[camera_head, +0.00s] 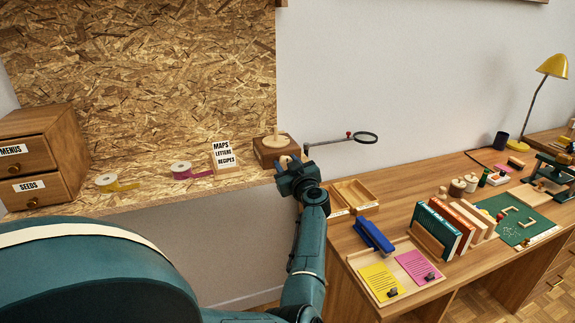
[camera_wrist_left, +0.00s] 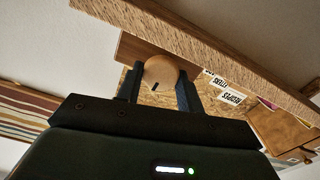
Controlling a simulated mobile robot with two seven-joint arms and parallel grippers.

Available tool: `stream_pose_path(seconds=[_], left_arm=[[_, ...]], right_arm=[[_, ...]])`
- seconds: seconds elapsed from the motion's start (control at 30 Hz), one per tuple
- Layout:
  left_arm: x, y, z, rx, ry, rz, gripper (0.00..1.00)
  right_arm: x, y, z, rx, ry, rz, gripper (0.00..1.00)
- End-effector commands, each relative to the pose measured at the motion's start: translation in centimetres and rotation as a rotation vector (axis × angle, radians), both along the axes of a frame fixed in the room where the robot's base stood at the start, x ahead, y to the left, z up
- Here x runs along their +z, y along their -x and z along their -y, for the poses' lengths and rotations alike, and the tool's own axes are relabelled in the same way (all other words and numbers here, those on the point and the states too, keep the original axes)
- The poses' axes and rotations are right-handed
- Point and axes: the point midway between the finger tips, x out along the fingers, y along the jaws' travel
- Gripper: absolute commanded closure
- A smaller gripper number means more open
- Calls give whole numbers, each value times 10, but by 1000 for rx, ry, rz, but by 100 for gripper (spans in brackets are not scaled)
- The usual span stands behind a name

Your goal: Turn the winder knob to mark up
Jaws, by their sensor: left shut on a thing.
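The winder is a brown wooden box (camera_head: 268,150) at the right end of the OSB shelf in the head view, with a pale wooden piece on top. Its round wooden knob (camera_wrist_left: 161,71) shows in the left wrist view, with a short dark mark near the knob's lower edge in that picture. My left gripper (camera_head: 291,163) is at the front of the box. In the left wrist view, the fingers of my left gripper (camera_wrist_left: 160,88) stand on both sides of the knob, shut on it. In the head view the gripper hides most of the knob. My right gripper is out of view.
A magnifier (camera_head: 366,137) on an arm reaches out right of the box. A card holder (camera_head: 223,154), tape rolls (camera_head: 181,168) and a drawer cabinet (camera_head: 42,155) stand left along the shelf. A desk with a wooden tray (camera_head: 372,201), books and a blue stapler (camera_head: 374,237) is at right.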

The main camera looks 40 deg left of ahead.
Motion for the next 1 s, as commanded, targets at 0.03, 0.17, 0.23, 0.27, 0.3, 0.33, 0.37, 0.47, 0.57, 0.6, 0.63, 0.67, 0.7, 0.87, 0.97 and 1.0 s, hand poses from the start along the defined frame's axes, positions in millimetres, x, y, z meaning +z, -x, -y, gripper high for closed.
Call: stream_pose_path(seconds=[0.03, 0.17, 0.23, 0.27, 0.3, 0.33, 0.37, 0.47, 0.57, 0.6, 0.63, 0.67, 0.7, 0.87, 0.97, 1.0], left_arm=[[0, 0, 0, -1, -1, 1, 86], [0, 0, 0, -1, -1, 1, 86], [0, 0, 0, -1, -1, 1, 86], [0, 0, 0, -1, -1, 1, 86], [0, 0, 0, -1, -1, 1, 86], [0, 0, 0, -1, -1, 1, 62], [0, 0, 0, -1, -1, 1, 59], [0, 0, 0, -1, -1, 1, 51], [0, 0, 0, 0, -1, 0, 43], [0, 0, 0, 0, -1, 0, 41], [0, 0, 0, 0, -1, 0, 41], [0, 0, 0, 0, -1, 0, 41], [0, 0, 0, 0, -1, 0, 41], [0, 0, 0, 0, 0, 0, 41], [0, -2, 3, -1, -1, -1, 41], [0, -3, 4, -1, -1, -1, 41]], right_arm=[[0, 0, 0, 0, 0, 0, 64], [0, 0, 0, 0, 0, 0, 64], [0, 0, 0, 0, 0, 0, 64], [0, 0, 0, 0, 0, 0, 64], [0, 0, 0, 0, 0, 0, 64], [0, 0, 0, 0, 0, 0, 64], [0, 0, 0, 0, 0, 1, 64], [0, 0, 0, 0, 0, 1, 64], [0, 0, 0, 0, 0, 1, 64], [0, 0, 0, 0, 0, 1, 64], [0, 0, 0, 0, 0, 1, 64], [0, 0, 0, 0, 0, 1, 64], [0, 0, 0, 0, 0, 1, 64], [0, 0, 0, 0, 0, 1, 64], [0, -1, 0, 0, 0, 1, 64], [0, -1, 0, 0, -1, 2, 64]])
